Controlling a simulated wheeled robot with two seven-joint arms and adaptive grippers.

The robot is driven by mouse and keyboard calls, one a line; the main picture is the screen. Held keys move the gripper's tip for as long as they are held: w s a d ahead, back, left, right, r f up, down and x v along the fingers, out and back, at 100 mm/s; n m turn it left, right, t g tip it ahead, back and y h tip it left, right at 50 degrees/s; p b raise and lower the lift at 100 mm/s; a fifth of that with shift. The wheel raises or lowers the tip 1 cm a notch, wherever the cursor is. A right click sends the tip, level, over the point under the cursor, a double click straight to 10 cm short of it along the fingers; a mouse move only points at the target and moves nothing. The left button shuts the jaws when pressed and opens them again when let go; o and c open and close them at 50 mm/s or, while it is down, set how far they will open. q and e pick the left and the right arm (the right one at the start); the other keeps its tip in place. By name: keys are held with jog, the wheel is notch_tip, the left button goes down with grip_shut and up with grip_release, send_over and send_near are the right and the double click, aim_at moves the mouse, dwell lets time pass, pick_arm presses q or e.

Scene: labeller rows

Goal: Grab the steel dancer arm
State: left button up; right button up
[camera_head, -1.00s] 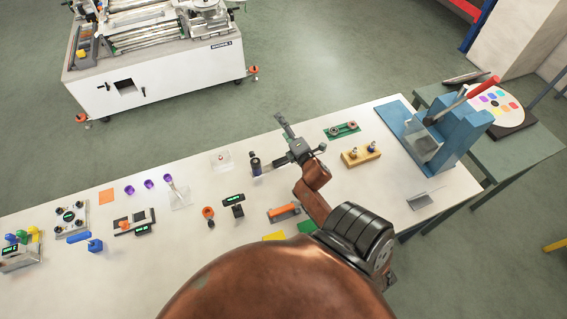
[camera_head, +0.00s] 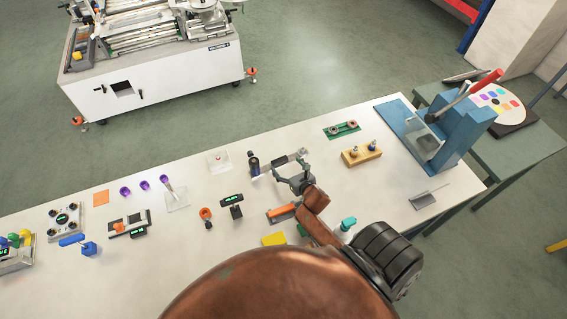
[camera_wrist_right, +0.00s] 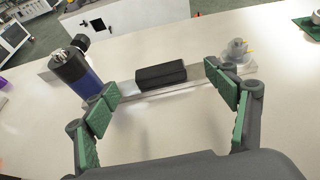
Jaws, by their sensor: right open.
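The steel dancer arm (camera_wrist_right: 198,79) is a flat metal bar with a black block (camera_wrist_right: 161,75) on its middle. In the right wrist view it runs across between and just beyond my fingertips, with a blue and black cylinder (camera_wrist_right: 73,72) by its left end and a grey knob-like part (camera_wrist_right: 237,53) at its right end. In the head view the bar (camera_head: 282,161) shows only partly behind my right gripper (camera_head: 290,178). My right gripper, also in the wrist view (camera_wrist_right: 163,92), is open, one green-padded finger to each side of the black block, holding nothing. My left gripper is out of view.
A yellow block with two pegs (camera_head: 361,154) and a green plate (camera_head: 342,131) lie to the right. A blue press (camera_head: 450,135) stands at the table's right end. An orange-topped piece (camera_head: 281,212) and a small display (camera_head: 232,200) lie nearer.

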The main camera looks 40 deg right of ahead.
aim_at(280, 160)
jog(key=x, duration=0.2)
jog(key=p+x, duration=0.1)
jog(key=x, duration=0.2)
jog(key=shift+w+a+f, duration=0.1)
jog(key=shift+a+f, duration=0.1)
jog(key=shift+f, duration=0.1)
jog(key=shift+w+d+f, duration=0.15)
jog(key=shift+w+f, duration=0.15)
jog(key=shift+w, duration=0.1)
jog(key=shift+c, duration=0.7)
jog(key=c, duration=1.6)
jog(key=shift+w+r, duration=0.1)
jog(key=shift+r, duration=0.1)
jog(key=shift+c, duration=0.2)
